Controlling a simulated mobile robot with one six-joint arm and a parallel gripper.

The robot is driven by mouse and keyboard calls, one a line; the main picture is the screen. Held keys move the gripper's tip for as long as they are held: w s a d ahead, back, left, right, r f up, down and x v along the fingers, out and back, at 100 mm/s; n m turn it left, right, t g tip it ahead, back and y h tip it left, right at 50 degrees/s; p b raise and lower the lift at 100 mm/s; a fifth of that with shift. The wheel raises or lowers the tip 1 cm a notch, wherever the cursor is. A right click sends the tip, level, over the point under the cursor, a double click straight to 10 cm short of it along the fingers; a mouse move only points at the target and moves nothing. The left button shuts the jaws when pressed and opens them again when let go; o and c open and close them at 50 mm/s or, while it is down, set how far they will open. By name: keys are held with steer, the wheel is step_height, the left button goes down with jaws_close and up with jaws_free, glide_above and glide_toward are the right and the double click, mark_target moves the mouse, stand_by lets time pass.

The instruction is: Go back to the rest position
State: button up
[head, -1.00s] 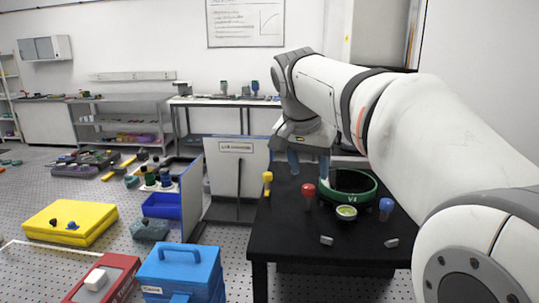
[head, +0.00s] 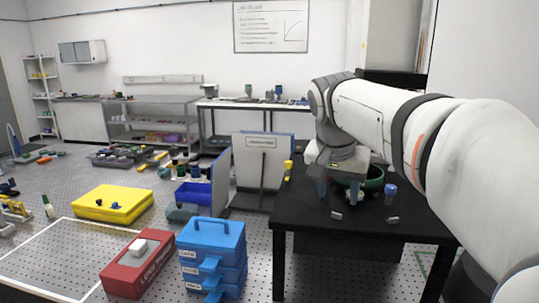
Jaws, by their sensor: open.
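My gripper (head: 340,187) hangs at the end of my white arm over the black table (head: 300,215) in the head view. Its two fingers point down and stand apart, with nothing seen between them. A dark green round holder (head: 374,180) is partly hidden behind my gripper. A blue-topped knob (head: 391,190) stands to its right, and a yellow-topped knob (head: 289,166) stands at the table's left edge. The red knob and the small green-rimmed dish are not visible now.
Two small grey pieces lie near the table's front edge, one on the left (head: 337,215). A grey panel (head: 258,170) stands left of the table. Blue drawers (head: 213,250), a red box (head: 138,268) and a yellow case (head: 112,204) sit on the perforated floor.

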steer(key=s+d+f+n+y, duration=0.1)
steer(key=s+f+n, duration=0.4)
steer(key=s+f, duration=1.4)
steer(key=shift+d+y, duration=0.15)
steer(key=shift+y, duration=0.35)
stand_by(1.3)
steer(key=shift+c, duration=0.4)
